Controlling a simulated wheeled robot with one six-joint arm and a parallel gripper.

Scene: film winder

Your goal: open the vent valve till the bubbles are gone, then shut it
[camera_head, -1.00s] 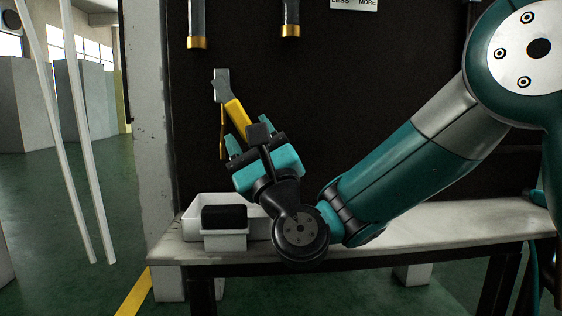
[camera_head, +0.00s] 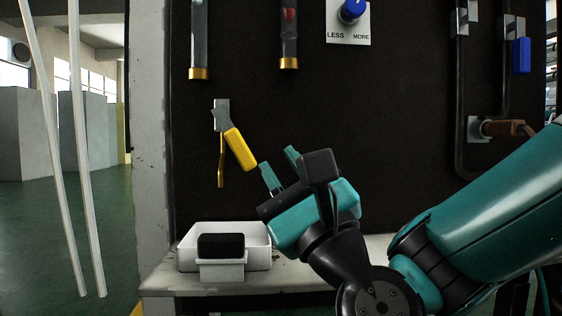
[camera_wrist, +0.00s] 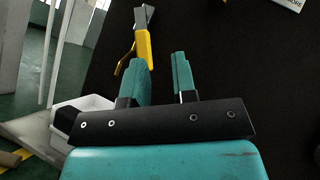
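The vent valve has a grey body (camera_head: 221,114), a yellow lever (camera_head: 240,150) and a thin brass spout (camera_head: 221,160) hanging down. The lever slants down to the right. It also shows in the wrist view (camera_wrist: 143,50), beyond my fingers. My gripper (camera_head: 278,162) is open and empty, right of and a little below the lever's end, apart from it. In the wrist view a dark gap lies between my fingers (camera_wrist: 160,77). Two tubes with brass ends, a left one (camera_head: 198,40) and a right one (camera_head: 289,45), enter from the top. I cannot make out bubbles in them.
A white tray (camera_head: 262,235) with a black block (camera_head: 221,245) at its front stands on the bench (camera_head: 165,283) below the valve. A blue knob (camera_head: 352,10) on a LESS/MORE plate is upper right. Pipes with blue (camera_head: 520,56) and brown (camera_head: 502,128) handles are at right.

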